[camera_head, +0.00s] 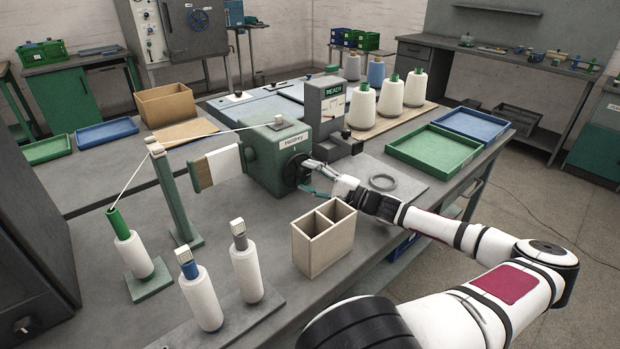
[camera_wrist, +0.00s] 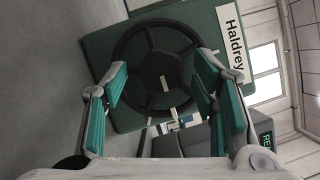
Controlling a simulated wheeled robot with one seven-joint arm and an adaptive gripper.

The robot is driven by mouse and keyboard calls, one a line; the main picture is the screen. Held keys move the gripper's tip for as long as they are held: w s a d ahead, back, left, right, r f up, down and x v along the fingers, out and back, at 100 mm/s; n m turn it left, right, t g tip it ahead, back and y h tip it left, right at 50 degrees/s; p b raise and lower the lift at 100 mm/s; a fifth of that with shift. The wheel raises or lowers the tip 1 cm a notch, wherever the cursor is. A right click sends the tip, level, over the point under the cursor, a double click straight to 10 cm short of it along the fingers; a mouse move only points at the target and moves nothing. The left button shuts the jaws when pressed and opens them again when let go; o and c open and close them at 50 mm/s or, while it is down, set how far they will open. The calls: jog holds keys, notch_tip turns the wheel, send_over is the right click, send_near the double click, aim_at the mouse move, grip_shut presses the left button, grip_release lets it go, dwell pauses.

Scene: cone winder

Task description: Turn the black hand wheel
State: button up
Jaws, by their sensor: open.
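The black hand wheel (camera_head: 292,170) is on the front face of the green winder housing (camera_head: 262,153), below the "Haldrey" label. In the wrist view the spoked wheel (camera_wrist: 158,72) lies straight ahead, with the label to its right. My gripper (camera_head: 310,177) is at the wheel's right side in the head view. In the wrist view my gripper (camera_wrist: 162,85) is open, its two teal-padded fingers spread toward opposite sides of the wheel. Nothing is held between them. Whether the fingertips touch the rim cannot be told.
A grey unit with a green READY display (camera_head: 333,88) stands right of the housing. A beige divided box (camera_head: 323,248) stands in front, near my arm. A grey ring (camera_head: 383,183) lies on the bench. Green tray (camera_head: 433,168) and white cones (camera_head: 362,106) are farther right.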

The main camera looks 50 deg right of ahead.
jog(key=s, duration=0.4)
jog(key=s+d+f, duration=0.1)
jog(key=s, duration=0.7)
jog(key=shift+d+f, duration=0.25)
jog(key=shift+d, duration=0.1)
jog(key=shift+w, duration=0.1)
